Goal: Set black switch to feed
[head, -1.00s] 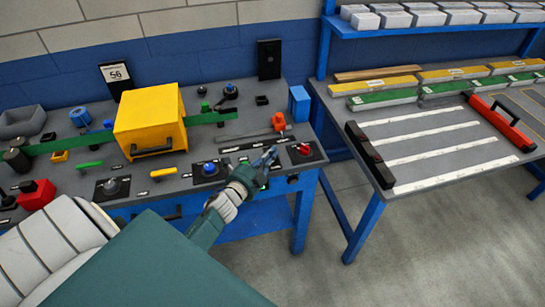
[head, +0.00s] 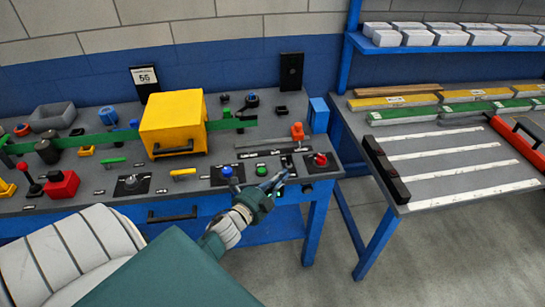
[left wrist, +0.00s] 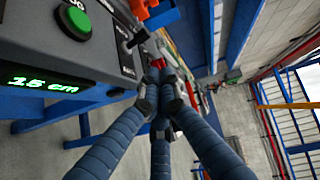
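A small black switch (head: 288,162) stands on the front part of the grey bench, between the blue knob and the red button in the head view. In the left wrist view a black lever (left wrist: 132,38) rises from a dark plate beside the green button (left wrist: 73,20). My left gripper (head: 282,177) is at the front edge of the bench, just in front of the switch. In the left wrist view its ribbed blue fingers (left wrist: 160,98) come together at the tips, with nothing visible between them. Contact with the switch cannot be made out. My right gripper is out of view.
The red button (head: 320,160) is close right of my gripper, the blue knob (head: 227,172) left. A yellow box (head: 173,124) stands farther left. A green display (left wrist: 40,82) reads 15 cm. A second table (head: 450,165) is right, across a floor gap.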

